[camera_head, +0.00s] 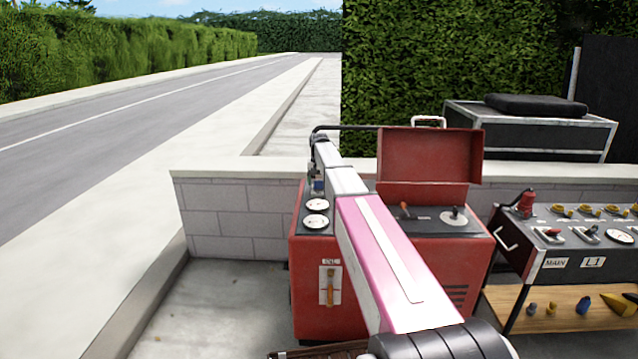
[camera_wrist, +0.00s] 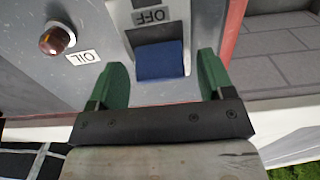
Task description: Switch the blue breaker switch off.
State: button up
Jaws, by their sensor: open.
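The blue breaker switch (camera_wrist: 160,62) shows in the wrist view, set in a pale plate on a grey panel. An OFF label (camera_wrist: 149,16), upside down in this view, sits just above it in the picture. My gripper (camera_wrist: 162,66) is open, its green fingers on either side of the blue switch with gaps between. I cannot tell whether the fingertips touch the panel. In the head view a small blue patch (camera_head: 318,185) shows near the arm's far end, where the gripper itself is hard to make out.
An amber lamp (camera_wrist: 57,39) with an OIL label sits left of the switch. In the head view, a red generator box (camera_head: 310,270) with an open lid (camera_head: 424,157) stands below my arm. A control table (camera_head: 580,265) is at right, a low block wall (camera_head: 225,215) behind.

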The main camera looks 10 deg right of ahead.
jog(key=shift+f, duration=0.15)
jog(key=shift+c, duration=0.3)
jog(key=c, duration=0.9)
jog(key=shift+o, duration=0.2)
jog(key=shift+s+a+t, duration=0.1)
jog(key=shift+s+t, duration=0.5)
jog(key=shift+t, duration=0.4)
jog(key=shift+s+t+h, duration=0.15)
jog(key=shift+t+h, duration=0.25)
jog(key=shift+t, duration=0.7)
jog(key=o, duration=0.9)
jog(key=shift+r, duration=0.25)
